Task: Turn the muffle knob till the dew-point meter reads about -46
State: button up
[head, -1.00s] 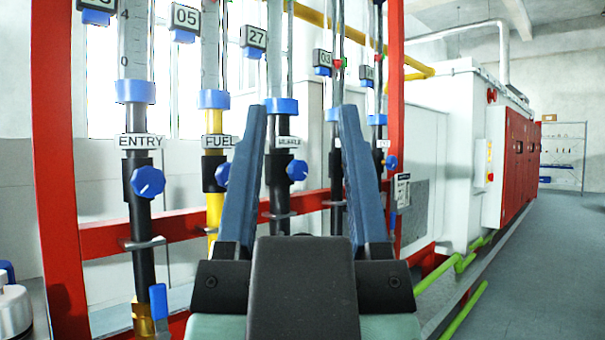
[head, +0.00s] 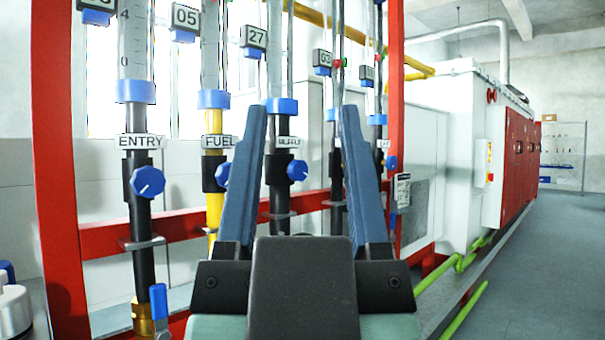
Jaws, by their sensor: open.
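The muffle knob (head: 297,170) is a blue knob on the dark tube under the label MUFFLE (head: 289,141). It shows between my gripper's two blue fingers. My gripper (head: 300,125) is open and empty, its fingers wide apart and pointing up and forward. The fingers frame the knob in the picture; I cannot tell how far short of it they are, and no contact shows. A small display reading 27 (head: 255,36) hangs above the muffle tube. I cannot make out a dew-point meter in this view.
The ENTRY knob (head: 148,181) and FUEL knob (head: 222,174) stand to the left on parallel tubes. A red frame post (head: 60,150) stands far left, another (head: 395,80) right of the tubes. A white and red furnace (head: 480,150) stands behind at right, beside open floor (head: 540,250).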

aim_at(297, 170)
jog(key=u, duration=2.5)
jog(key=k+l, duration=0.3)
jog(key=k+z, duration=0.1)
jog(key=z, duration=0.25)
jog(key=k+l+z, duration=0.1)
jog(key=z, duration=0.3)
jog(key=l+z, duration=0.1)
jog(key=z, duration=0.25)
jog(key=i+z, duration=0.3)
jog(key=i+j+z, duration=0.1)
jog(key=z, duration=0.15)
